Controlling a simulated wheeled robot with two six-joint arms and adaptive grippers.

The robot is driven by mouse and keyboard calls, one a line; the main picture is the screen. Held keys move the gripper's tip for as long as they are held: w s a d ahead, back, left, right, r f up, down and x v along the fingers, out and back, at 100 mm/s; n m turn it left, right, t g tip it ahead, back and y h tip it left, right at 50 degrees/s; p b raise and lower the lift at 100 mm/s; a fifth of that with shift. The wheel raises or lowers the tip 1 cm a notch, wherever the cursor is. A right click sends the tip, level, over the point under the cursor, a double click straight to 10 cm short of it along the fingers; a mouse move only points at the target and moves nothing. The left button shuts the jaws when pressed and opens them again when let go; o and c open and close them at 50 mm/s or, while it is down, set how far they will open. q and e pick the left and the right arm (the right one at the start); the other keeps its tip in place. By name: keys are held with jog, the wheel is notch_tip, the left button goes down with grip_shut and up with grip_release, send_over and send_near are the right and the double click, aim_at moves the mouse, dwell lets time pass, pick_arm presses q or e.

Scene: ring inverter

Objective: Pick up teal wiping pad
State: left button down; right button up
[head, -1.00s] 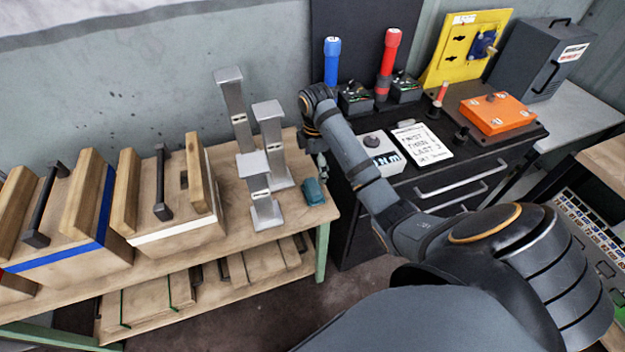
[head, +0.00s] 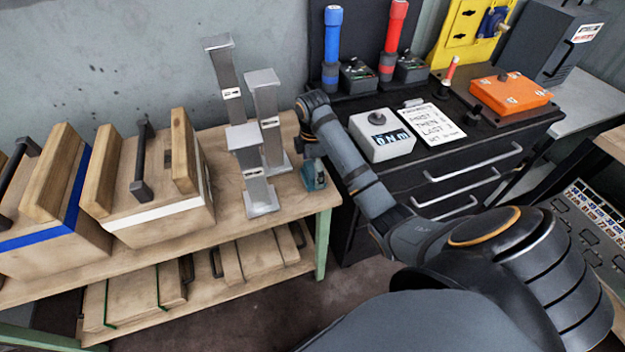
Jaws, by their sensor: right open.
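The teal wiping pad (head: 315,176) lies on the wooden bench top (head: 222,225) near its right end, just right of the grey metal stands. My right arm reaches in from the lower right. My right gripper (head: 310,158) points down at the pad, and its fingers are at the pad's upper edge. The fingers are small and partly hidden behind the wrist. I cannot tell whether they touch the pad. The right gripper is open. My left gripper is not in view.
Several grey metal stands (head: 245,150) stand close left of the pad. Wooden cases with black handles (head: 155,205) fill the bench's left side. A dark drawer cabinet (head: 450,165) adjoins on the right, bearing a grey meter box (head: 385,140), a written sheet (head: 430,122) and an orange box (head: 510,93).

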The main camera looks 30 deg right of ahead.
aim_at(313, 168)
jog(key=shift+r, duration=0.15)
jog(key=c, duration=1.3)
jog(key=shift+r+p, duration=0.35)
jog(key=shift+p, duration=0.05)
notch_tip(313, 168, up, 3)
jog(key=shift+f+p, duration=0.1)
jog(key=shift+p, duration=1.15)
jog(key=s+r+p, duration=0.1)
jog(key=r+p, duration=0.1)
jog(key=s+r+p, duration=0.3)
jog(key=r+p, duration=0.1)
jog(key=p, duration=0.1)
jog(key=shift+s+d+r, duration=0.1)
jog(key=shift+s+d, duration=0.05)
jog(key=shift+d, duration=0.05)
jog(key=shift+s+d+r+p, duration=0.15)
jog(key=shift+s+r, duration=0.4)
jog(key=shift+s, duration=1.1)
jog(key=shift+s+r+p, duration=0.15)
jog(key=shift+s+r, duration=0.4)
jog(key=shift+s, duration=1.05)
jog(key=shift+s+d+r+p, duration=0.15)
jog(key=shift+s+r, duration=0.4)
jog(key=shift+s, duration=1.1)
